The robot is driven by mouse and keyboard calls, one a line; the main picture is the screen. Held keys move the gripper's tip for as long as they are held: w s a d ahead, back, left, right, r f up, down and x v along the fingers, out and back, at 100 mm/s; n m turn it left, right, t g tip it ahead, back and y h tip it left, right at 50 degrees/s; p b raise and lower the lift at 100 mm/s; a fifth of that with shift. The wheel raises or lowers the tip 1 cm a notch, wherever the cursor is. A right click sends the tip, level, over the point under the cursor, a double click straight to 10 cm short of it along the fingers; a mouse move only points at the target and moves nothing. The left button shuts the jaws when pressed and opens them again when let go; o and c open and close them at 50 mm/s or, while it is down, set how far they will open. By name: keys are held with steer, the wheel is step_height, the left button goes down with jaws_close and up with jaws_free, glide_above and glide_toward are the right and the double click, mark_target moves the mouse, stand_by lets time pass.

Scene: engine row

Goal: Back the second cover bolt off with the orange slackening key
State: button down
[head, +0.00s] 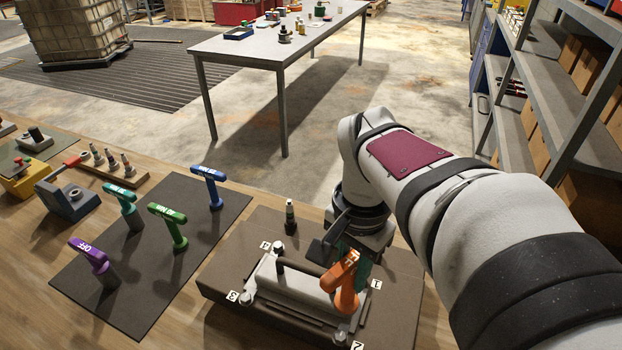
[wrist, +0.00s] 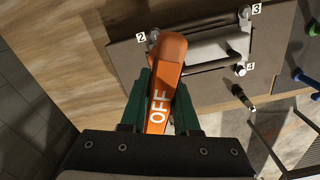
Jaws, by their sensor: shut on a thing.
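My gripper (wrist: 162,92) is shut on the orange key (wrist: 160,108), its two green fingers on either side of the handle marked OFF. The orange key also shows in the head view (head: 346,286), over the right part of the pale cover (head: 298,283). Its head end is close to the second bolt (head: 340,336), beside label 2. In the wrist view this bolt (wrist: 154,36) shows just left of the key's head. I cannot tell whether the key touches it. The bolt at label 1 is hidden in the wrist view.
Purple (head: 90,256), teal (head: 124,202), green (head: 168,222) and blue (head: 210,182) keys stand on a dark mat (head: 130,305) at left. A dark handle bar (head: 300,265) crosses the cover. A small bottle-like item (head: 290,216) stands behind it.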

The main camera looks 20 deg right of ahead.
steer(key=shift+s+a+f, duration=0.2)
steer(key=shift+s+a, duration=0.7)
steer(key=shift+s, duration=0.3)
steer(key=shift+f, duration=3.25)
steer(key=shift+f, duration=0.25)
steer(key=shift+n, duration=0.3)
